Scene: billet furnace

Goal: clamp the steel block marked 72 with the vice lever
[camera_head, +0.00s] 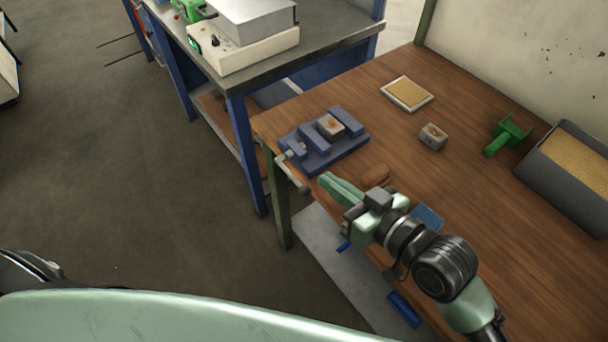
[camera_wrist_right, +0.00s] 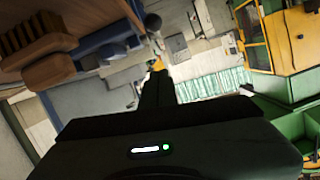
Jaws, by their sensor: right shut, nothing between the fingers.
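The blue vice (camera_head: 343,154) is on the wooden bench near its left edge. A grey steel block (camera_head: 330,125) with a rusty orange top sits between its jaws. I cannot read a number on it, nor tell if the jaws touch it. The vice lever (camera_head: 291,172) hangs at the vice's front left end, over the bench edge. My right gripper (camera_head: 327,181) is shut and empty, just right of the lever and in front of the vice. Its dark fingers show in the right wrist view (camera_wrist_right: 158,88). My left gripper is out of view.
A second steel block (camera_head: 433,137) lies right of the vice. Beyond are a tan-topped tray (camera_head: 407,94), a green stand (camera_head: 508,134) and a dark bin (camera_head: 561,175). A blue-legged table (camera_head: 339,40) stands behind.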

